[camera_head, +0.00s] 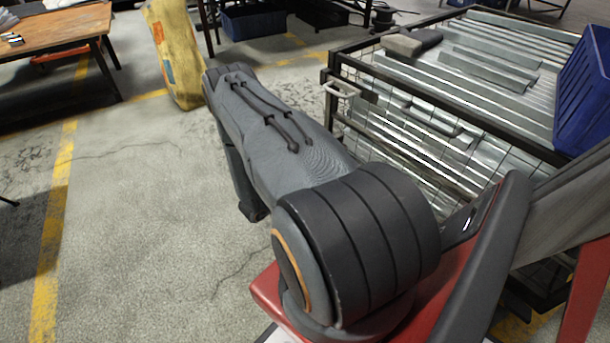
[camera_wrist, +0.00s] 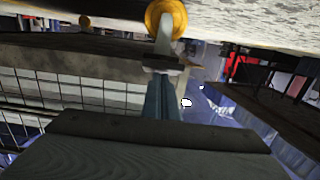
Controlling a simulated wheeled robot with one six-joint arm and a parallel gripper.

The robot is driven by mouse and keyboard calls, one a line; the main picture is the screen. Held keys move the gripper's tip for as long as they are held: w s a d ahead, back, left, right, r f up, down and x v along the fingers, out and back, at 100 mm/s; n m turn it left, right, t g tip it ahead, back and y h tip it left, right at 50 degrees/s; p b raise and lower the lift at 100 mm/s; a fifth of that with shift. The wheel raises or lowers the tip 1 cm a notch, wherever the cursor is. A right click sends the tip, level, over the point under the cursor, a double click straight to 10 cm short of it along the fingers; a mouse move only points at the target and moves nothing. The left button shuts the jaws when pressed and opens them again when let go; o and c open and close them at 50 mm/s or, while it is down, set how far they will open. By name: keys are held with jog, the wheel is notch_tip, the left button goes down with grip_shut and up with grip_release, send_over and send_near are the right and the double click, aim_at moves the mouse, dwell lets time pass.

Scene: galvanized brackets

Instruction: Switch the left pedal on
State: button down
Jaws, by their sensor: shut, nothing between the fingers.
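In the wrist view, where the floor shows at the top, an orange caster wheel (camera_wrist: 166,17) hangs on a pale metal fork. In the head view, my arm crosses the middle, and my fingertips and the pedal are not visible.
A wire-mesh cart (camera_head: 335,75) with metal profiles stands right of my arm, with a blue bin (camera_head: 585,90) on it. A yellow sack-like object (camera_head: 175,55) stands behind my arm. A wooden table (camera_head: 55,28) is at the far left. The concrete floor on the left is clear.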

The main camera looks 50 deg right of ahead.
jog(key=shift+f, duration=0.65)
notch_tip(320, 180, up, 5)
jog(key=a+p, duration=0.1)
jog(key=p, duration=0.2)
jog(key=w+a+f+p, duration=0.1)
jog(key=a, duration=0.9)
jog(key=shift+w+a+f+p, duration=0.15)
jog(key=shift+w+f+p, duration=0.15)
jog(key=shift+w+p, duration=0.1)
